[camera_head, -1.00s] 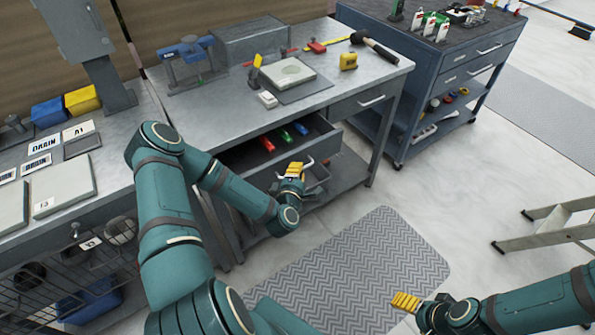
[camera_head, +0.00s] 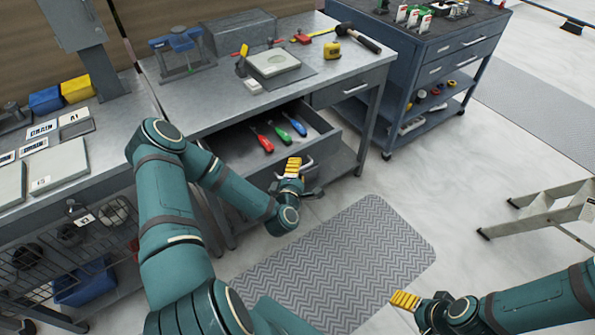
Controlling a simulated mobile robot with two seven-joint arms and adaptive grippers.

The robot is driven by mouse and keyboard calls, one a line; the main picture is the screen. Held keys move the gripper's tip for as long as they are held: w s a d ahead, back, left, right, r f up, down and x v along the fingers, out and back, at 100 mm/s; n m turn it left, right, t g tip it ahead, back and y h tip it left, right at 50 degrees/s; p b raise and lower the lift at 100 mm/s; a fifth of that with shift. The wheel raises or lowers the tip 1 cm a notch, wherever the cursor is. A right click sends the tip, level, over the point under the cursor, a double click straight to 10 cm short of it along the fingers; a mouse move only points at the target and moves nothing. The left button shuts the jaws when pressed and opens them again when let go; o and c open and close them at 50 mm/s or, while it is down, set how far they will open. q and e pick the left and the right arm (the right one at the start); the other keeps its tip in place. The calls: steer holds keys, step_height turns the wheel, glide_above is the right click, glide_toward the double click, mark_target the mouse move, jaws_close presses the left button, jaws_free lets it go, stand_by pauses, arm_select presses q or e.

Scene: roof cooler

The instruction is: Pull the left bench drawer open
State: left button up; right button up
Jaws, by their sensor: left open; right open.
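The left bench drawer (camera_head: 323,137) stands pulled out from under the grey workbench (camera_head: 205,107). Inside it lie a red screwdriver (camera_head: 262,140), a green one (camera_head: 279,132) and a blue one (camera_head: 294,124). My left gripper (camera_head: 292,166), with yellow finger pads, is open at the front of the drawer, by its handle (camera_head: 307,163). Whether its fingers touch the handle I cannot tell. My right gripper (camera_head: 404,300) is open and empty above the floor at the lower right.
The right bench drawer (camera_head: 352,87) is shut. On the bench are a vise (camera_head: 178,50), a yellow tape measure (camera_head: 332,51) and a mallet (camera_head: 358,38). A blue tool cart (camera_head: 440,65) stands right. A stepladder (camera_head: 545,212) and a floor mat (camera_head: 345,255) are in front.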

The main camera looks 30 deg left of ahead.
arm_select(q)
steer(key=shift+s+d+r, duration=0.1)
steer(key=shift+d, duration=0.05)
arm_select(e)
steer(key=shift+d, duration=0.15)
arm_select(q)
steer(key=v, duration=1.2)
